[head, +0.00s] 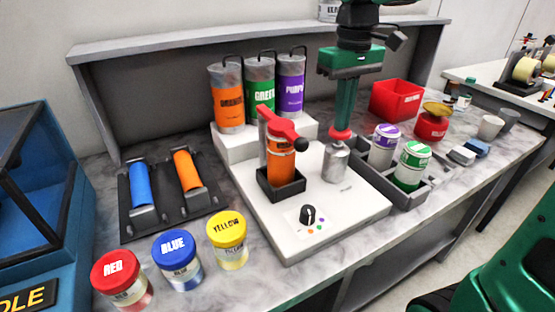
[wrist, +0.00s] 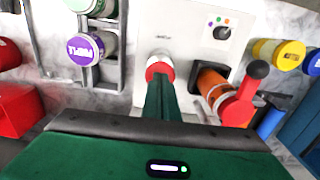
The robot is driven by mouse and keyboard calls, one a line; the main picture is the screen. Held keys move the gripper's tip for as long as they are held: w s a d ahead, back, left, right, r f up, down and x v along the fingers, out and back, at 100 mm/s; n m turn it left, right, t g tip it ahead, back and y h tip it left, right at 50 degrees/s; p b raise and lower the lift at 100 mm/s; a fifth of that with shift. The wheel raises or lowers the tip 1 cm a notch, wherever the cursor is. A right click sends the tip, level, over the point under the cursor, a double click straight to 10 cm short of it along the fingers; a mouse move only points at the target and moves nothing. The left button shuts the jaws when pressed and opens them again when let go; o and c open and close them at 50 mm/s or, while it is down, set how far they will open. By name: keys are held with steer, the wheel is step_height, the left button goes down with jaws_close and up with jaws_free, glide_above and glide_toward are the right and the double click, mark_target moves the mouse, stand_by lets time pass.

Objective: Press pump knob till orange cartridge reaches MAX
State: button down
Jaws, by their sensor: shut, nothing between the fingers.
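The pump (head: 336,163) is a small silver cylinder with a red knob (head: 340,136) on top, standing on the white base unit. My gripper (head: 342,127) is shut and empty, pointing down with its green fingertips right over the knob; whether they touch it I cannot tell. In the wrist view the red knob (wrist: 157,70) shows just beyond the fingertips (wrist: 160,80). The orange cartridge (head: 281,167) stands upright in a black square holder left of the pump, under a red lever (head: 277,122). It also shows in the wrist view (wrist: 211,83). No MAX mark is legible.
A selector dial (head: 308,214) with coloured dots sits on the base's front. Orange (head: 229,100), green and purple canisters stand behind. A grey tray (head: 385,178) with purple- and green-lidded jars is close right. Red, blue and yellow jars (head: 227,240) stand front left.

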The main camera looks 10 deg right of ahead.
steer(key=shift+r, duration=1.6)
steer(key=shift+r, duration=3)
steer(key=s+d+f+m, duration=0.5)
steer(key=s+d+f, duration=0.3)
steer(key=s+f, duration=0.3)
steer(key=s+d+f+m, duration=0.5)
steer(key=s+d+f, duration=0.3)
steer(key=s+f, duration=0.4)
steer(key=shift+s+d, duration=0.15)
steer(key=shift+d, duration=0.2)
